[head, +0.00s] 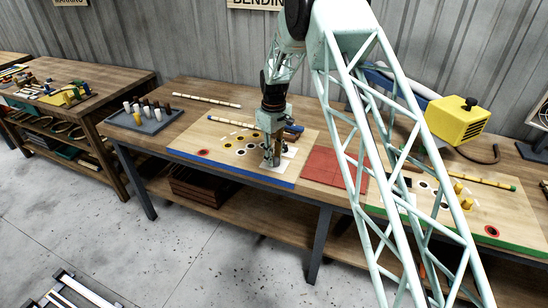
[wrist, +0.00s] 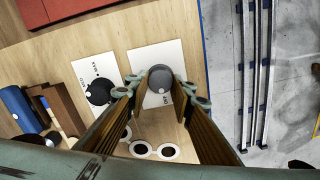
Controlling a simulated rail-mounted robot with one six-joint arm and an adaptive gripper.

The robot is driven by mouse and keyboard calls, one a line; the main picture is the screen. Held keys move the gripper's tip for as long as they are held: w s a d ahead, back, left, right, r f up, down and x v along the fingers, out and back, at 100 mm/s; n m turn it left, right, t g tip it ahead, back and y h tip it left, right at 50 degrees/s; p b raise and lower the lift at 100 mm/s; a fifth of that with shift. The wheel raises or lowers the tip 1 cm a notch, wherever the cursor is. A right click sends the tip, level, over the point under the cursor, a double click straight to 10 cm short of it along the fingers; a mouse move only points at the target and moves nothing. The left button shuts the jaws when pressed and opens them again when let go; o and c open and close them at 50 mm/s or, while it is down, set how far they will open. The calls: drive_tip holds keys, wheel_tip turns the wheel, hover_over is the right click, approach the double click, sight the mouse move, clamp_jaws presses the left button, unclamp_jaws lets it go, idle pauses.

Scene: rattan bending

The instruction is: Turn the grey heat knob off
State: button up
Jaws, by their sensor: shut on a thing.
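The grey heat knob (wrist: 160,79) is round and sits on a white plate (wrist: 146,57) in the wrist view. My gripper (wrist: 160,92) points at it, with one finger on each side, shut on it. A small mark shows on the knob's face, too small to read its setting. In the head view my gripper (head: 270,160) reaches down to the front right part of the blue-edged board (head: 215,150), and it hides the knob there.
A black knob (wrist: 99,92) on its own white plate with lettering sits to the left in the wrist view. White-ringed black holes (wrist: 169,152) lie close by. A red mat (head: 325,168) lies right of the board. A yellow heater-like box (head: 458,119) stands farther right.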

sight(274, 158)
drive_tip(key=shift+n, duration=0.6)
drive_tip(key=o, duration=0.9)
drive_tip(key=shift+r, duration=0.15)
wheel_tip(274, 158, up, 12)
drive_tip(key=shift+f, duration=0.1)
idle(0.3)
idle(0.4)
